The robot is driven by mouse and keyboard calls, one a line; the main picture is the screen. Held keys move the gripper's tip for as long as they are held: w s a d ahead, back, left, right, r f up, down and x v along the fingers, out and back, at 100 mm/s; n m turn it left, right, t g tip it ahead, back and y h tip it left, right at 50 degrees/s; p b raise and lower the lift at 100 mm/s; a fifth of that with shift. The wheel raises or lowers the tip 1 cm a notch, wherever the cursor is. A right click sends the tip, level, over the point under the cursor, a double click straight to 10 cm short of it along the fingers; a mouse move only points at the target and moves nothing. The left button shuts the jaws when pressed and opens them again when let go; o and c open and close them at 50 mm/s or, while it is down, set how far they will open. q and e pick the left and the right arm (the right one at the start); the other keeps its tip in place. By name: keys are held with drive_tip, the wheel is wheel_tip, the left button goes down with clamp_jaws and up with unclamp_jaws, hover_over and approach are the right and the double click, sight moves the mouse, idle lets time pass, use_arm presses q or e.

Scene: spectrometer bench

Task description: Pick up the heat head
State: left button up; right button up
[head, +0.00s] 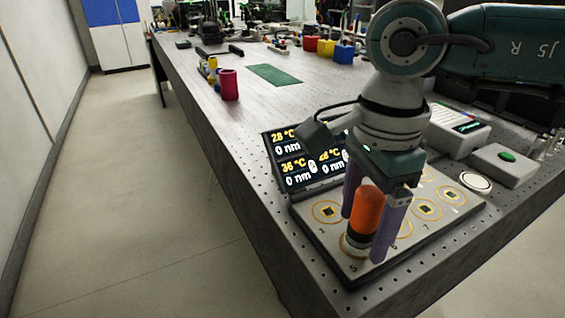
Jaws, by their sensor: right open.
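The heat head, as I take it, is an orange cylinder with a dark lower part (367,211). It stands upright on the front left spot of a grey plate (328,240) with numbered ringed spots, near the label 5. My right gripper (364,238) points down over it. Its two purple fingers are apart, one on each side of the orange cylinder. I cannot tell whether they touch it. The near finger hides part of the cylinder's right side. My left gripper is not in view.
A display (297,165) with temperature readings stands behind the plate. A grey box with a green button (506,157) and a white instrument (458,128) are at right. The bench's left edge is close.

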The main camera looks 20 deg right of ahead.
drive_tip(key=shift+c, duration=0.2)
clamp_jaws()
idle(0.3)
